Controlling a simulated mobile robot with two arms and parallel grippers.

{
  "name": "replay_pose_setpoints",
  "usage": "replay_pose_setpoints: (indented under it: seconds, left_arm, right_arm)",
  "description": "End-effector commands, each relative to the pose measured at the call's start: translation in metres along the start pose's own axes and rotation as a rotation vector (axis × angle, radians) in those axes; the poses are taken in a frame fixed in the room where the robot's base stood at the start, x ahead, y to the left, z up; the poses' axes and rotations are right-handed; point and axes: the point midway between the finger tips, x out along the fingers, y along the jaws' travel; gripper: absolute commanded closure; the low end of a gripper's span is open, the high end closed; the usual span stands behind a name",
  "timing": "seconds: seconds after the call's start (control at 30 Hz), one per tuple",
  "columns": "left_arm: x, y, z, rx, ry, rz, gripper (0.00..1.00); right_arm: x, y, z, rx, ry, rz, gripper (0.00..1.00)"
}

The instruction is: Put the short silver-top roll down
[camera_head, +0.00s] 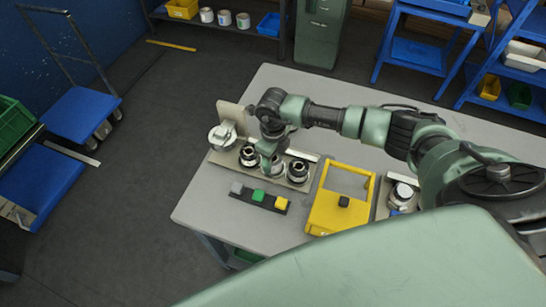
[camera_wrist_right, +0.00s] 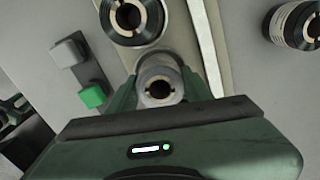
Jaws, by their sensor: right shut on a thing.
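The short silver-top roll (camera_wrist_right: 160,86) sits between the green fingers of my right gripper (camera_wrist_right: 158,92) in the right wrist view, its round hole facing the camera. In the head view my right gripper (camera_head: 268,152) points down at the beige plate between two black rolls. The gripper is shut on the silver-top roll, which it largely hides there. I cannot tell whether the roll's underside touches the plate (camera_wrist_right: 207,55). My left gripper is in neither view.
A black roll (camera_head: 249,156) and another black roll (camera_head: 298,170) stand close on either side. A large silver-white roll (camera_head: 222,136) is at the left end. In front are a button box (camera_head: 258,198) and a yellow frame (camera_head: 325,213). The left table edge is clear.

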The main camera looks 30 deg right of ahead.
Motion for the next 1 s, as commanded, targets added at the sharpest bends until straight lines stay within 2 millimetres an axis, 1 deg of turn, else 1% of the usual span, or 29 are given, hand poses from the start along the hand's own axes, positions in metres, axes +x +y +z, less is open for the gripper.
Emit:
replay_pose_setpoints:
  seconds: [0.17, 0.27, 0.3, 0.37, 0.4, 0.67, 0.77, 0.8, 0.87, 1.0]
  left_arm:
    - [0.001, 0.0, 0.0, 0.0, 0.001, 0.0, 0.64]
    - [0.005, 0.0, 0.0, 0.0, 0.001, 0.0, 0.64]
    - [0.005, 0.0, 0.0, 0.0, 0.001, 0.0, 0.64]
    - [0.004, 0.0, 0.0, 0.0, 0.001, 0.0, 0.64]
    - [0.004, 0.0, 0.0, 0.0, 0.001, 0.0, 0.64]
    - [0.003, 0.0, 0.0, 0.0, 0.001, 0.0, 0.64]
    - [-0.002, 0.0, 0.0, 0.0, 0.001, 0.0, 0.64]
    - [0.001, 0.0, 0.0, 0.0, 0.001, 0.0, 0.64]
    - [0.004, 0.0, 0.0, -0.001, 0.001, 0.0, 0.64]
    - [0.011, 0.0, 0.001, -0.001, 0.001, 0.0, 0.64]
  right_arm:
    - [0.0, 0.0, 0.0, 0.0, -0.001, 0.0, 0.96]
    - [0.004, 0.0, 0.0, 0.0, -0.001, 0.0, 0.96]
    - [0.004, 0.0, 0.0, 0.0, 0.0, 0.0, 0.47]
    - [0.003, 0.0, 0.0, 0.0, 0.0, 0.0, 0.31]
    - [0.003, 0.0, 0.0, 0.0, 0.0, 0.0, 0.28]
    - [0.002, 0.0, 0.0, 0.0, 0.0, 0.0, 0.28]
    - [-0.003, 0.0, 0.0, 0.0, 0.0, 0.0, 0.28]
    - [-0.004, -0.001, 0.0, 0.0, -0.001, -0.001, 0.28]
    - [-0.011, -0.001, 0.001, 0.0, -0.004, -0.001, 0.28]
    - [-0.039, -0.002, 0.001, -0.001, -0.006, -0.003, 0.28]
